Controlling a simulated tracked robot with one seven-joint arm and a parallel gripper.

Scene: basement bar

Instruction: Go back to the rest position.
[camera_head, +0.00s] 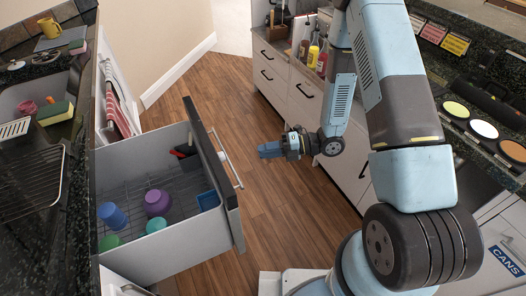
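My gripper (270,150) hangs over the wooden floor in the middle of the view, to the right of the pulled-out dish drawer (196,245) and apart from its handle (229,168). Its fingers point left. They are small and seen from the side, so I cannot tell whether they are open or shut. I see nothing held in them. My arm comes down from the upper right, in front of the cabinet drawers.
The drawer's wire rack holds a blue cup (112,216), a purple bowl (157,203) and green and teal pieces. A sink counter (45,160) is at left. Cabinets (290,85) stand behind my arm. A dark counter (465,160) lies at right. Floor (215,90) is clear beyond the drawer.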

